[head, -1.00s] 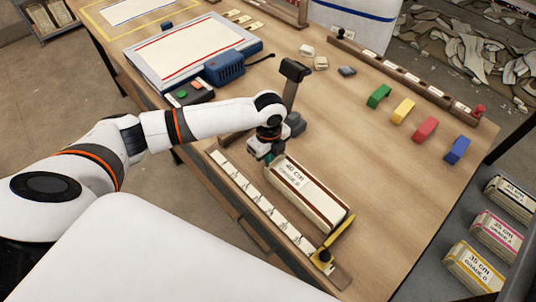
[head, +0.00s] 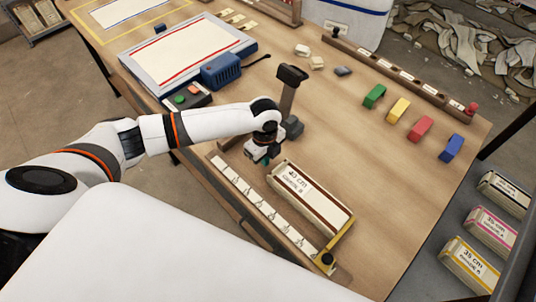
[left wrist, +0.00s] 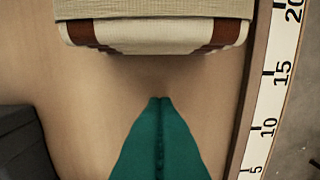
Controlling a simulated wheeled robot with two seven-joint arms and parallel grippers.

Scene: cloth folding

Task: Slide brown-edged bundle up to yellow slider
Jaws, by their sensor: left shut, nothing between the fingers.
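The brown-edged bundle (head: 320,205), cream with dark brown bands and a paper label, lies on the table alongside the ruler rail. Its far end is at the yellow slider (head: 338,243), touching or nearly touching; I cannot tell which. In the left wrist view the bundle's near end (left wrist: 155,38) shows at the top. My left gripper (head: 267,160) is low behind that near end. Its teal fingers (left wrist: 160,100) are shut, empty and a short gap away from the bundle. My right gripper is not in view.
A dark post (head: 287,95) stands behind my gripper. Green, yellow, red and blue blocks (head: 420,129) stand at the right. Labelled bundles (head: 470,262) lie in a grey tray. The table right of the bundle is clear.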

